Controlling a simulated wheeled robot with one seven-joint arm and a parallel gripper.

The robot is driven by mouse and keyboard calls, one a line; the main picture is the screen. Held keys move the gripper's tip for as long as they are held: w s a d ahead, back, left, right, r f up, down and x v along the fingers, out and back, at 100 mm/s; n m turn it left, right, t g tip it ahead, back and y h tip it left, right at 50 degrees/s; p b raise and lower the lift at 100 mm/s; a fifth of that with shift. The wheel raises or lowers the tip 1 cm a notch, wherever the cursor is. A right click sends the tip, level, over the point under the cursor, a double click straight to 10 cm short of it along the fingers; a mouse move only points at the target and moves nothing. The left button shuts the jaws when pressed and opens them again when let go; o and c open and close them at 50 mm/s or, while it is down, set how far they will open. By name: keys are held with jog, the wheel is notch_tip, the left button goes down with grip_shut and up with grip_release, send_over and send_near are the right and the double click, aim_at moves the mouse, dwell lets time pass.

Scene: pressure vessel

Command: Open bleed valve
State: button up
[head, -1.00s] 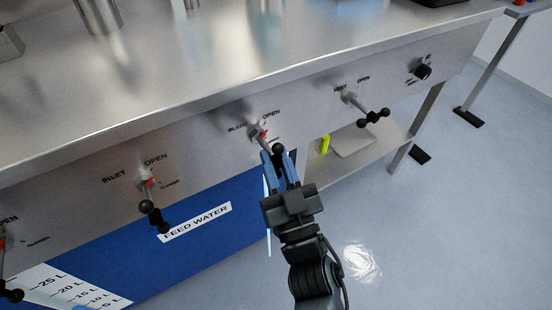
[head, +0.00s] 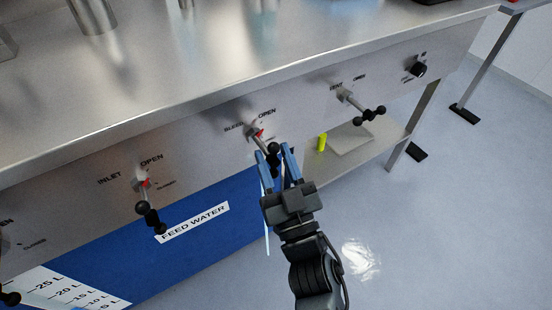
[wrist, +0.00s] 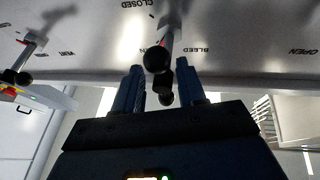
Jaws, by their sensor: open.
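The bleed valve (head: 256,133) sits on the metal front panel under the BLEED and OPEN labels, with a red mark at its base. Its handle slopes down and right, ending in black ball knobs (head: 273,148). In the wrist view a large black knob (wrist: 157,60) stands between and just ahead of the fingertips, with a smaller dark knob partly hidden behind it. My gripper (head: 278,160) is open, with its two blue fingers on either side of the handle's lower end. It also shows in the wrist view (wrist: 160,85). I cannot tell whether a finger touches the knob.
The inlet valve (head: 142,184) is to the left and the vent valve (head: 346,96) to the right, both with black-knobbed handles. A dark dial (head: 418,69) is further right. A blue FEED WATER panel (head: 190,245) lies below. Open floor (head: 440,220) is at the right.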

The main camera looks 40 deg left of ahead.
jog(key=p+v, duration=0.1)
jog(key=v, duration=0.6)
jog(key=shift+s+d, duration=0.15)
jog(key=shift+d, duration=0.25)
jog(key=shift+f, duration=0.1)
jog(key=s+d+f+m+t+h, duration=0.1)
jog(key=s+d+m+t+h, duration=0.25)
jog(key=s+d+h, duration=0.65)
jog(key=s+d+f+m+t+h, duration=0.1)
jog(key=s+d+m+t+h, duration=0.3)
jog(key=d, duration=1.2)
jog(key=s+d+r+m+g+h, duration=0.45)
jog(key=s+d+r, duration=0.35)
jog(key=s+d, duration=0.3)
notch_tip(320, 180, up, 15)
jog(key=p, duration=1.5)
jog(key=shift+a+n+g, duration=0.15)
jog(key=shift+n+g, duration=0.15)
jog(key=shift+g, duration=0.1)
jog(key=shift+a+f, duration=0.1)
